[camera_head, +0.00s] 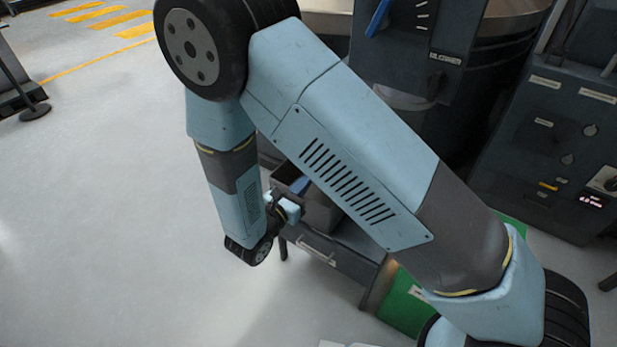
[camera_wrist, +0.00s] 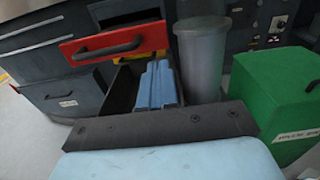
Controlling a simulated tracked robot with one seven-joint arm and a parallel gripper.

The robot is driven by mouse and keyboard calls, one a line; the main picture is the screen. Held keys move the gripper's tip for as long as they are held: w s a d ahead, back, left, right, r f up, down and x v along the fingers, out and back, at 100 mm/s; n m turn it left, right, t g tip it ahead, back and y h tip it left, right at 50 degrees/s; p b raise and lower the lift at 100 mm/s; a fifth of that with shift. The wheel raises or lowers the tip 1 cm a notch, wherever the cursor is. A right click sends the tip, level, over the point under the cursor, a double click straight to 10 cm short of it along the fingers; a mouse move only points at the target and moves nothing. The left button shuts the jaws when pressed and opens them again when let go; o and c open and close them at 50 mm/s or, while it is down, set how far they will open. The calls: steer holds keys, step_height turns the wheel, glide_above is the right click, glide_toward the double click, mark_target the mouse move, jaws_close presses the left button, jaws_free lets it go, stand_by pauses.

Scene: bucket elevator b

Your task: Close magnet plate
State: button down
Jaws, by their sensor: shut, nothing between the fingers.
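In the wrist view a red panel (camera_wrist: 115,45) with a black bar handle stands at the upper left. Below and right of it, a dark open tray (camera_wrist: 122,92) holds blue ribbed bars (camera_wrist: 157,85). No readable label tells which part is the magnet plate. In the head view my arm reaches down and my gripper (camera_head: 290,209) is small and partly hidden beside the dark tray (camera_head: 286,174). It is shut and empty; contact with the tray cannot be told.
A grey cylinder (camera_wrist: 203,60) stands right of the tray. A green box (camera_wrist: 275,95) with a black handle is at the right. A dark drawer front (camera_wrist: 65,92) is at the left. In the head view the grey floor (camera_head: 100,220) at left is clear.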

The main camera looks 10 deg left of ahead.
steer(key=x, duration=1.2)
steer(key=shift+w+d, duration=0.1)
steer(key=shift+d, duration=0.05)
steer(key=shift+w, duration=0.1)
